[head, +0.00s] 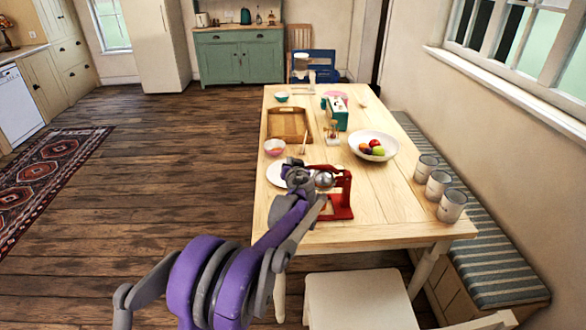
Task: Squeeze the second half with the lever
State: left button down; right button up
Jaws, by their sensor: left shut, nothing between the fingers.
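A red juice press (342,202) stands near the front end of the wooden table, with a rounded silver part (323,180) at its upper left. My left gripper (295,168) is just left of the silver part and appears shut and empty. Its fingertips are small and partly merged with the wrist, so I cannot tell whether it touches the press. My forearm crosses in front of the press's left side, and I cannot make out the lever clearly. No fruit half shows at the press. My right gripper is out of view.
A white plate (277,176) lies left of the press, partly behind my arm. A chair (360,301) stands in front.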

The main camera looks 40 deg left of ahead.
pick_arm(q)
jog(key=f, duration=0.1)
jog(key=a+f, duration=0.2)
jog(key=f, duration=0.1)
jog(key=shift+w, duration=0.2)
jog(key=shift+f, duration=0.2)
jog(key=shift+s+a+f, duration=0.1)
jog(key=shift+f, duration=0.75)
